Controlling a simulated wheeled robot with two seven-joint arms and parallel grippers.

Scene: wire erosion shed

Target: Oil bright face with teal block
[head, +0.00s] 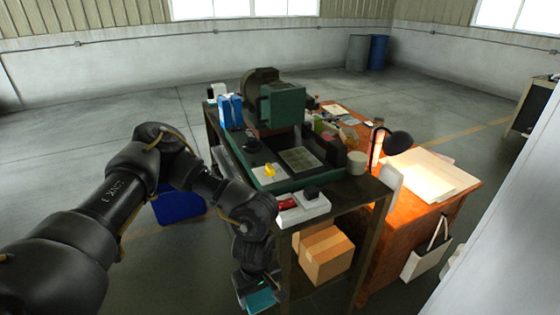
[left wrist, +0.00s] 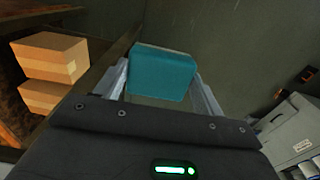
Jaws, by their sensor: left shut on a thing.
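The teal block (left wrist: 162,72) sits between the two fingers of my left gripper (left wrist: 163,88) in the left wrist view. The gripper is shut on it. In the head view the teal block (head: 261,300) shows at the bottom, in my left gripper (head: 255,287), low in front of the dark bench and below its top. A green machine (head: 284,105) stands on the bench, with a flat greyish plate (head: 300,159) in front of it. I cannot tell for sure which surface is the bright face. My right gripper is out of view.
A white tray (head: 303,211) with a red and a black item is at the bench's near edge. A yellow item (head: 269,170) and blue bottles (head: 231,112) stand behind. Cardboard boxes (head: 325,255) fill the lower shelf. An orange table (head: 425,205) with a lamp (head: 397,142) adjoins at right.

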